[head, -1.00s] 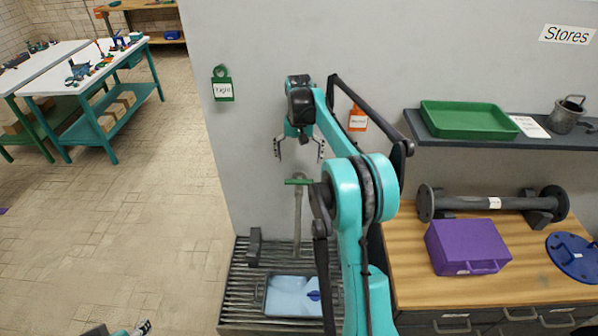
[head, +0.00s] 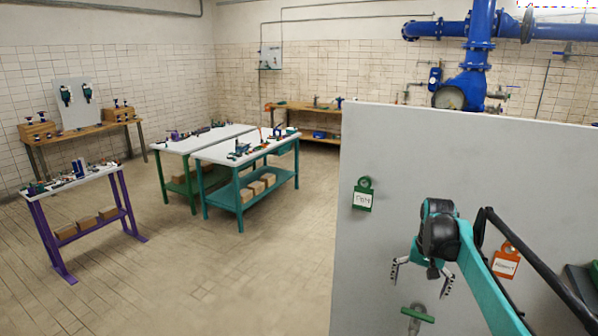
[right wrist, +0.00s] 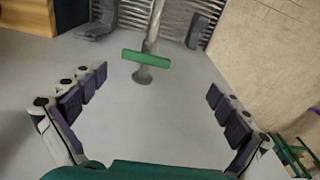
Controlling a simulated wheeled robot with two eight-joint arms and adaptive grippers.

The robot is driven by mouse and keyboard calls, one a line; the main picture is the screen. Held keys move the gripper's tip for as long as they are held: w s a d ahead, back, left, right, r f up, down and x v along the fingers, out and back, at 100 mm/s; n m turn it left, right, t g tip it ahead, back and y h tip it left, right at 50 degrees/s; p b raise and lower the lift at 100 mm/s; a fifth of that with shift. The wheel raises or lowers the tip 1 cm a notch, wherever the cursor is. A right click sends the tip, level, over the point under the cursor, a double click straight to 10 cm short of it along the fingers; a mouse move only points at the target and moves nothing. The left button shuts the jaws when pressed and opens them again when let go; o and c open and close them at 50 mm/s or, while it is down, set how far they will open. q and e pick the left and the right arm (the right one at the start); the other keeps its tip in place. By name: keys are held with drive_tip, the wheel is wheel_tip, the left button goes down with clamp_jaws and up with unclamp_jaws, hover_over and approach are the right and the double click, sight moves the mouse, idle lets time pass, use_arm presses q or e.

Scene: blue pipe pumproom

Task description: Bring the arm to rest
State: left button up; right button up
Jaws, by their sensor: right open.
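My right arm reaches up at the right of the head view, in front of a grey partition wall (head: 400,140). Its gripper (head: 420,282) points down and is open, with nothing between its fingers. In the right wrist view the two spread fingers of this gripper (right wrist: 160,108) frame a pipe stand with a green bar handle (right wrist: 146,60), which lies beyond the fingertips and apart from them. The green bar handle also shows below the gripper in the head view (head: 417,314). My left gripper does not show in the current views.
A green tag (head: 362,195) and an orange tag (head: 507,262) hang on the partition wall. White-topped benches (head: 245,148) and a purple-legged bench (head: 75,183) stand at the left. Blue pipework (head: 478,45) is behind the wall. The tiled floor between is clear.

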drive_tip(key=s+a+f+n+t+b, duration=0.2)
drive_tip(key=s+a+n+t+b, duration=0.15)
drive_tip(key=s+a, duration=0.9)
drive_tip(key=s+a+f+n+t+b, duration=0.1)
drive_tip(key=s+a+f, duration=0.1)
drive_tip(key=s+f, duration=0.3)
drive_tip(key=s+a+f+n+t+b, duration=0.1)
drive_tip(key=s+a+f+b, duration=0.1)
drive_tip(key=s+f, duration=0.3)
drive_tip(key=s, duration=0.3)
drive_tip(key=shift+s+a+f+t, duration=0.2)
drive_tip(key=shift+s+a+t, duration=0.15)
drive_tip(key=shift+s, duration=0.05)
